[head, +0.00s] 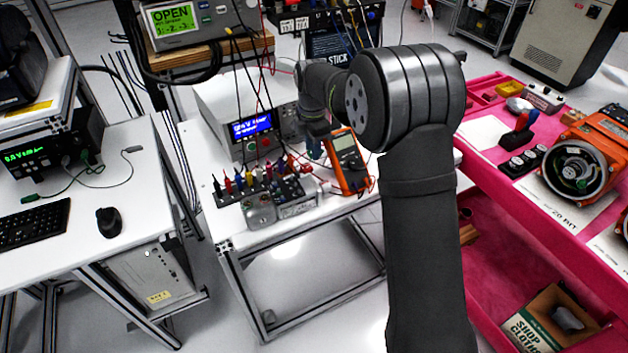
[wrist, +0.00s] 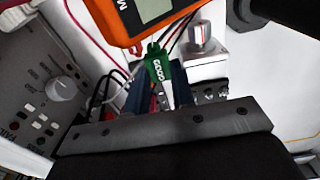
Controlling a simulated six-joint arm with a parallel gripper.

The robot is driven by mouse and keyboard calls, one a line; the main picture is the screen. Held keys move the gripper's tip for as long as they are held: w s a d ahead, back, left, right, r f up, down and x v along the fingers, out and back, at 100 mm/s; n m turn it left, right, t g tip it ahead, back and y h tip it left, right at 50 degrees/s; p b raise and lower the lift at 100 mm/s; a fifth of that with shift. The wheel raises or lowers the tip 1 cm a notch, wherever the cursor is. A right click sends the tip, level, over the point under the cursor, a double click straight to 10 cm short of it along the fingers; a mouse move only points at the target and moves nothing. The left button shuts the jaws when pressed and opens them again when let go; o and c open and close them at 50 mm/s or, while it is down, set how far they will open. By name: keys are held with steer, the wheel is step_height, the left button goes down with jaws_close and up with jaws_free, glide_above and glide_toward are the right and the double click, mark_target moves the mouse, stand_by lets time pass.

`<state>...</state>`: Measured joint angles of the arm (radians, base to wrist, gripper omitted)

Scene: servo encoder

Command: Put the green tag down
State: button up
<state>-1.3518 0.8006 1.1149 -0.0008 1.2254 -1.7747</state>
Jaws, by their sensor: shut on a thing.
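The green tag (wrist: 157,66), with white lettering, shows in the middle of the wrist view. My gripper (wrist: 160,92) is shut on it; the dark blue fingers stand on either side of its lower part. In the head view my gripper (head: 314,147) hangs over the back right of the white bench (head: 228,221), left of the orange multimeter (head: 348,160). I cannot make out the tag in the head view. Whether the tag touches anything beneath is not clear.
A bench instrument with a blue display (head: 250,127) stands behind left. A rack of coloured leads (head: 240,190) and a metal box (head: 258,210) sit in front. Red and black cables run close by. The bench's front left has some bare room.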

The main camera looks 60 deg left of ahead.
step_height(320, 180, down, 10)
stand_by(0.5)
steer(key=shift+f, duration=0.15)
steer(key=o, duration=0.7)
steer(key=shift+c, duration=0.2)
step_height(320, 180, up, 12)
steer(key=shift+r, duration=0.15)
steer(key=shift+f, duration=4.3)
